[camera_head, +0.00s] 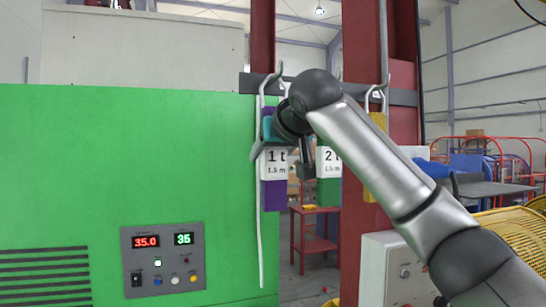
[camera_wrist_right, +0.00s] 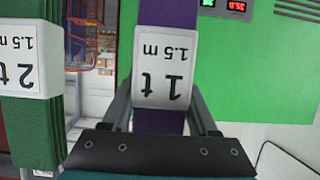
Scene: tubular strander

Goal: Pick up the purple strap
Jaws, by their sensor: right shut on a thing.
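The purple strap (camera_head: 274,196) hangs from a hook on the dark rail, with a white tag reading "1 t 1.5 m". It also shows upside down in the right wrist view (camera_wrist_right: 168,13). My right gripper (camera_head: 281,152) reaches in from the right at the height of the tag. In the right wrist view its two fingers (camera_wrist_right: 160,95) stand on either side of the strap, at the tag, and are shut on it. The strap still hangs upright by its hook. Part of its upper end is hidden behind my gripper. My left gripper is not in view.
A green strap (camera_head: 328,192) tagged "2 t" hangs close on the right, and a yellow strap (camera_head: 377,150) hangs farther right. The dark hook rail (camera_head: 405,97) runs above. A green machine panel (camera_head: 100,170) with displays fills the left. A red column stands behind.

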